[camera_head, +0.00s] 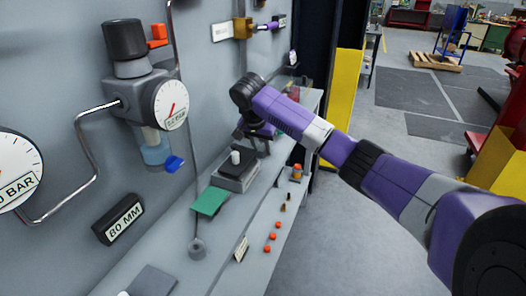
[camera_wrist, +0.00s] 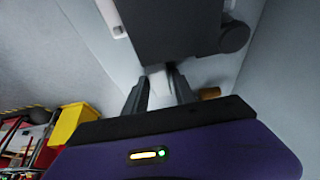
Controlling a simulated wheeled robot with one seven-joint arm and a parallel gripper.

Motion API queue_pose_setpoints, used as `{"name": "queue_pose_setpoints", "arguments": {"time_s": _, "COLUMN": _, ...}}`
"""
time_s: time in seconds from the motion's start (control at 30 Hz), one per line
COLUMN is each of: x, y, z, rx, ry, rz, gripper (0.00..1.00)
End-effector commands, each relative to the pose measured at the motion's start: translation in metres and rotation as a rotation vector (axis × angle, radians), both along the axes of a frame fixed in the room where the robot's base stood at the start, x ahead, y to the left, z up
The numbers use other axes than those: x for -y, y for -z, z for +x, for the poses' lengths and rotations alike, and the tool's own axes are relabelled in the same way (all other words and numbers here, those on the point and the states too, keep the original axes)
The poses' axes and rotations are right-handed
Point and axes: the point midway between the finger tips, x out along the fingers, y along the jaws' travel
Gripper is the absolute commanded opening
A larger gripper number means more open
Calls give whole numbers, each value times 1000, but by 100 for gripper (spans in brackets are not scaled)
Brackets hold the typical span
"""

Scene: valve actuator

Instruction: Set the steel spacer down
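My gripper (camera_wrist: 159,80) is seen from behind in the wrist view, with its two dark fingers slightly apart. A small pale piece, which looks like the steel spacer (camera_wrist: 160,88), fills the gap between the fingertips. Its far end is hidden or blurred against a dark block (camera_wrist: 180,30) just beyond the tips. In the head view my gripper (camera_head: 256,133) hangs low over the bench, behind a grey fixture with a black top (camera_head: 237,175). The spacer cannot be made out there. A white upright cylinder (camera_head: 236,157) stands on the fixture's black top.
A green plate (camera_head: 210,201) lies on the bench. Several orange-red pieces (camera_head: 271,237) and an orange-capped item (camera_head: 297,172) stand along the front edge. A wall gauge (camera_head: 171,104) and valve overhang the left side. A yellow panel (camera_head: 342,100) stands beyond my arm.

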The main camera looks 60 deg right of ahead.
Motion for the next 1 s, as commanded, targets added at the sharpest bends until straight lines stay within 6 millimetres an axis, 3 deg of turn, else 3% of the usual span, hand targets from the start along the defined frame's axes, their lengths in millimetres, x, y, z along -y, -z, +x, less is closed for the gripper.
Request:
{"name": "queue_pose_setpoints", "arguments": {"time_s": 0.03, "x": 0, "y": 0, "z": 0, "rx": 0, "ry": 0, "rz": 0, "gripper": 20}}
{"name": "queue_pose_setpoints", "arguments": {"time_s": 0.13, "x": 0, "y": 0, "z": 0, "rx": 0, "ry": 0, "rz": 0, "gripper": 0}}
{"name": "queue_pose_setpoints", "arguments": {"time_s": 0.67, "x": 0, "y": -5, "z": 0, "rx": 1, "ry": 0, "rz": -2, "gripper": 0}}
{"name": "queue_pose_setpoints", "arguments": {"time_s": 0.87, "x": 0, "y": -26, "z": 1, "rx": 3, "ry": 0, "rz": -3, "gripper": 0}}
{"name": "queue_pose_setpoints", "arguments": {"time_s": 1.0, "x": 0, "y": -54, "z": 1, "rx": 4, "ry": -1, "rz": -4, "gripper": 0}}
